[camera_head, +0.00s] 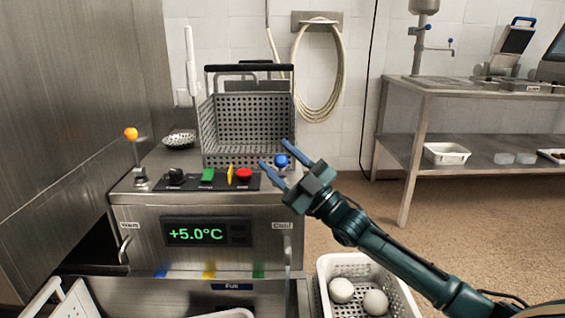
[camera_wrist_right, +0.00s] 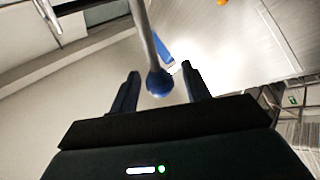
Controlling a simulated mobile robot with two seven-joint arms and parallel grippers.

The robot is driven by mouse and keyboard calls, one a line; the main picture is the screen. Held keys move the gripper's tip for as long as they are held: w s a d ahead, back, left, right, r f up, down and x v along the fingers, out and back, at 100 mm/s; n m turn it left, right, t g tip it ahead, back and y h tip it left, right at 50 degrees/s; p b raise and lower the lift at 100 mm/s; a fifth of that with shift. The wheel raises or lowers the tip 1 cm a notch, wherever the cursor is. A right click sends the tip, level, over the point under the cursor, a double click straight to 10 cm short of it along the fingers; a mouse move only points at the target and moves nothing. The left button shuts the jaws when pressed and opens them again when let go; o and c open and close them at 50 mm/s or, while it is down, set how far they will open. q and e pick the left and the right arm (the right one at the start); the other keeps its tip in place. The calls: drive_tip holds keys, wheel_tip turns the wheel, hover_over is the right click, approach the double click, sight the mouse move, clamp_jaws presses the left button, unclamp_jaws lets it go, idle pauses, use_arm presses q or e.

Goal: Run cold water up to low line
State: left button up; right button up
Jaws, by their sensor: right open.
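A blue ball-ended lever (camera_head: 281,160) stands at the right end of the steel machine's top, above the word "Cool". My right gripper (camera_head: 276,153) is open with its blue fingers on both sides of the blue knob in the head view. In the right wrist view the blue knob (camera_wrist_right: 159,82) and its metal stem lie between the open fingers (camera_wrist_right: 160,85); I cannot tell whether they touch it. An orange-knobbed lever (camera_head: 131,134) stands at the left end above "Warm". The display (camera_head: 195,233) reads +5.0°C. The low line and any water are not visible. My left gripper is not in view.
A perforated basket (camera_head: 247,130) stands on the machine behind the control buttons (camera_head: 209,175). A steel table (camera_head: 470,90) stands at the back right.

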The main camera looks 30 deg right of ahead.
drive_tip(key=shift+s+f, duration=0.1)
drive_tip(key=p+v, duration=0.1)
drive_tip(key=v, duration=1.2)
idle(6.6)
